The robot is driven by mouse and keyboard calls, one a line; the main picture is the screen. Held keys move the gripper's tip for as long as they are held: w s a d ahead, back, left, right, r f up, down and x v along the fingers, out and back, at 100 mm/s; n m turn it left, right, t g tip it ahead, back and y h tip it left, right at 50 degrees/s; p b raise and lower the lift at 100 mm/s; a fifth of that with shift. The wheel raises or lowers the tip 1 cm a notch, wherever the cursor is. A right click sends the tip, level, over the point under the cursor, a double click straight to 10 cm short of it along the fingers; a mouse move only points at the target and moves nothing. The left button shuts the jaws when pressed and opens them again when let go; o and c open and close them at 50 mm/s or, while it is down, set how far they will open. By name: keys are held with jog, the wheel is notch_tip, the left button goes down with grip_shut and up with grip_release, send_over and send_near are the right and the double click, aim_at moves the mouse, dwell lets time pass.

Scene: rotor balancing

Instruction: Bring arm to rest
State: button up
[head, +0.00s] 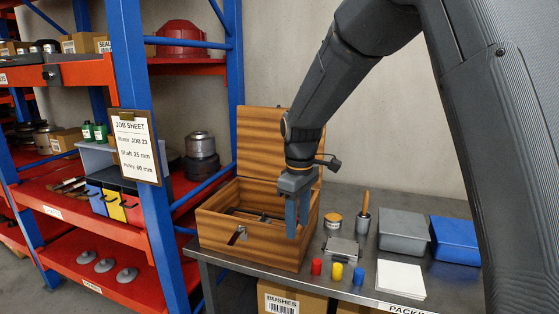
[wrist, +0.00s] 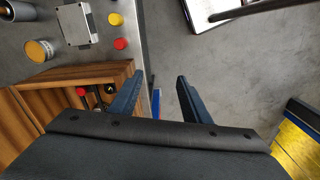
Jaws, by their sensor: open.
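My gripper (head: 297,205) hangs pointing down at the front right of an open wooden box (head: 245,252) on the metal bench. In the wrist view my gripper (wrist: 155,90) has its two dark blue fingers apart with nothing between them. Below the fingers there I see grey floor and the bench edge. The wooden box (wrist: 75,75) lies to the left of the fingers in that view. Its lid stands raised at the back in the head view. Dark items lie inside the box, partly hidden.
Right of the box on the bench (head: 345,293) are red, yellow and blue small cylinders (head: 337,271), a small grey device (head: 342,247), a tin (head: 333,221), a grey bin (head: 403,232) and a blue bin (head: 455,239). A blue and red shelf rack (head: 150,200) with a job sheet (head: 135,146) stands left.

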jog(key=s+d+f+m+b, duration=0.4)
jog(key=s+d+f, duration=0.3)
jog(key=s, duration=0.2)
jog(key=s+d+f+m+t+b, duration=0.1)
jog(key=s+d+f+m+b, duration=0.3)
jog(key=s+d+f+m, duration=0.3)
jog(key=s, duration=0.2)
jog(key=shift+s+d+f, duration=0.2)
jog(key=shift+s+d, duration=0.05)
jog(key=shift+s, duration=0.05)
